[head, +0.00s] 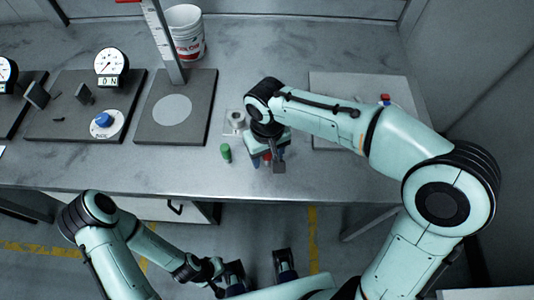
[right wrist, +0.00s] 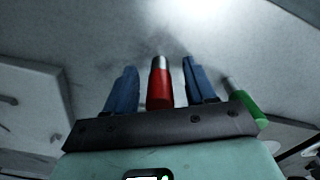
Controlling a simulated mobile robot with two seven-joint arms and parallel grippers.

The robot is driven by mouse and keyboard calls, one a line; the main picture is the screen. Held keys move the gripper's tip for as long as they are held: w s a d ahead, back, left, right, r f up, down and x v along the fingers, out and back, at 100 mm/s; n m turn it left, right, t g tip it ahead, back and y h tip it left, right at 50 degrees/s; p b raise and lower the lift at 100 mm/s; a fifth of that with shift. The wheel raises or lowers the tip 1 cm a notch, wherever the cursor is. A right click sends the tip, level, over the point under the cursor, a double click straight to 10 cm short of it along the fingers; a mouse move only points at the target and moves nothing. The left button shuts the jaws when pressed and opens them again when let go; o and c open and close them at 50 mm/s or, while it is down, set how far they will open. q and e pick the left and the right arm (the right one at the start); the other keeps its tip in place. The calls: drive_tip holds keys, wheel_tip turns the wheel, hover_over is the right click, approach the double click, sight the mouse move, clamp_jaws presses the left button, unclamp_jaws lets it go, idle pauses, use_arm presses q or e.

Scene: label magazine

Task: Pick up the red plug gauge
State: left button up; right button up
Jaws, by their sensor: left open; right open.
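The red plug gauge (right wrist: 160,88) stands upright on the bench with a silvery tip. In the right wrist view it is between the two blue fingers of my right gripper (right wrist: 160,90), with a visible gap on each side.
A green plug gauge (head: 226,152) stands just left of my right gripper and shows in the right wrist view (right wrist: 244,104). A small pale ring fixture (head: 236,121) is behind it. A dark stand plate (head: 150,128), a gauge board (head: 50,125), and a white bucket (head: 187,35) are further left and back.

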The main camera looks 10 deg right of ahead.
clamp_jaws()
drive_tip(key=shift+r, duration=0.2)
